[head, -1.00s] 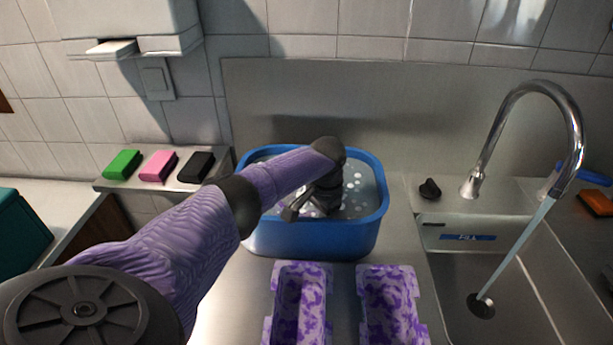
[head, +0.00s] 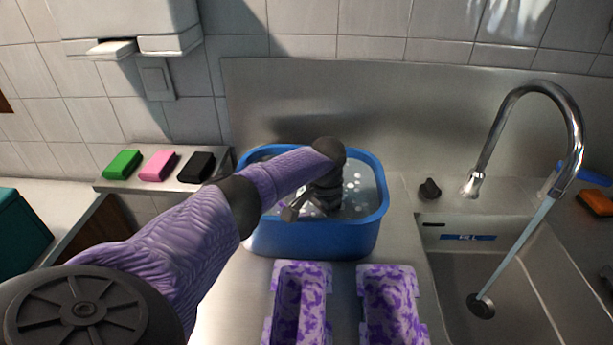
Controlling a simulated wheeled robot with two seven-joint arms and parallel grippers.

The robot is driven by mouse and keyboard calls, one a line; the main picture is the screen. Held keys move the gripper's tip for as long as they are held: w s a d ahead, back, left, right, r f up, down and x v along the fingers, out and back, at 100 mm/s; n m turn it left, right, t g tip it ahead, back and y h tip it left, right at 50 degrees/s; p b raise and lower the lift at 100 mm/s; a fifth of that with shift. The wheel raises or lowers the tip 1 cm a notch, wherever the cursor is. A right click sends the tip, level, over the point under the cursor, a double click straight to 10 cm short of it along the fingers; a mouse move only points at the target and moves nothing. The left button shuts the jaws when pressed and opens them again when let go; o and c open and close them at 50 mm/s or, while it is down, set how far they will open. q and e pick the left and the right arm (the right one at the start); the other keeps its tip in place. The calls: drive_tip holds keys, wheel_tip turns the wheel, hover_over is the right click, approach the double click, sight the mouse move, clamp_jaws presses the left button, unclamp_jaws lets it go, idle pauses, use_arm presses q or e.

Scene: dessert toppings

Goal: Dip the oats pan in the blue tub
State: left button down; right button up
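The blue tub (head: 315,240) stands on the steel counter, holding water with pale bubbles. My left arm comes in from the left and bends down into the tub. My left gripper (head: 303,208) is low inside the tub, mostly hidden by my own wrist and forearm. A small grey piece sticks out at its left; I cannot tell whether it is a finger or a pan handle. The oats pan cannot be made out. Whether the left gripper is open or shut does not show. My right gripper is not in view.
Two purple patterned troughs (head: 301,305) (head: 392,305) lie in front of the tub. A sink (head: 540,275) with a running tap (head: 545,90) is at the right. Green (head: 122,164), pink (head: 158,165) and black (head: 196,167) sponges lie on the left ledge.

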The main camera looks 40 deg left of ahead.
use_arm(q)
drive_tip(key=shift+f, duration=0.1)
idle(0.3)
wheel_tip(320, 180, up, 17)
drive_tip(key=p, duration=1.6)
idle(0.5)
